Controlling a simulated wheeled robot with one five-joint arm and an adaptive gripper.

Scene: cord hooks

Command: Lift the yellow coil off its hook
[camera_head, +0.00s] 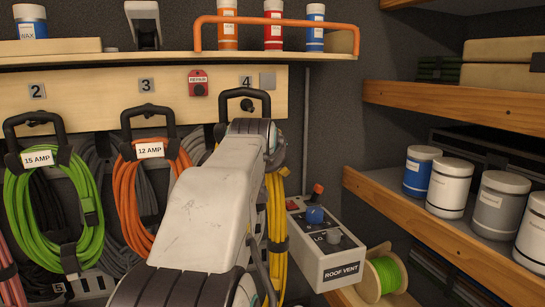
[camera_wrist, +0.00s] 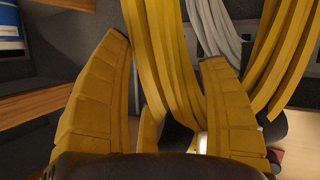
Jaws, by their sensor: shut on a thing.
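The yellow coil (camera_head: 277,225) hangs under the black handle (camera_head: 246,97) at the number 4 place on the wooden rail. My arm hides much of the coil and my gripper in the head view. In the wrist view, my gripper (camera_wrist: 165,50) has its two segmented yellow fingers on either side of strands of the yellow coil (camera_wrist: 152,50) and is shut on it. More yellow strands (camera_wrist: 280,60) hang to the right of the fingers. The exact contact is hard to see. I cannot tell whether the coil's handle still rests on its hook.
A green coil (camera_head: 90,205) and an orange coil (camera_head: 127,210) hang to the left. The grey roof vent box (camera_head: 325,258) and a green cord spool (camera_head: 386,273) are at right. A shelf (camera_head: 150,58) with an orange rail (camera_head: 275,19) runs above. Paint cans fill the right shelf.

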